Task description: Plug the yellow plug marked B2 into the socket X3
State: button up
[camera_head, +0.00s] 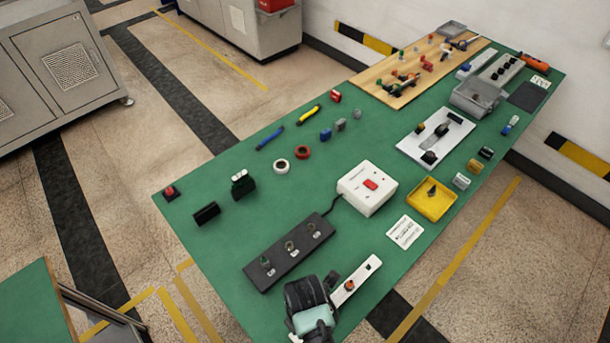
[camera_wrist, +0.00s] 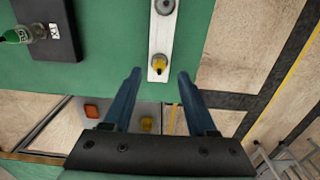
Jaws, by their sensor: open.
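A yellow plug (camera_wrist: 158,65) stands on a pale strip (camera_wrist: 157,37) in the wrist view, just beyond and between the fingertips of my open gripper (camera_wrist: 160,75). I see no contact, and I cannot read a B2 mark. The strip also shows in the head view (camera_head: 366,271), partly behind my gripper (camera_head: 312,315), which hides the yellow plug there. A dark socket block (camera_head: 290,250) with three positions lies to the left of the strip. Its end also shows in the wrist view (camera_wrist: 62,45) with a green plug (camera_wrist: 18,36). The socket labels are too small to identify X3.
A white box (camera_head: 367,188) with a red switch is cabled to the socket block. A yellow tray (camera_head: 432,200) and a white card (camera_head: 405,231) lie to the right. The table's edge is close to the strip.

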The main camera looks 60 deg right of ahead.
jog(key=shift+f, duration=1.4)
grip_shut()
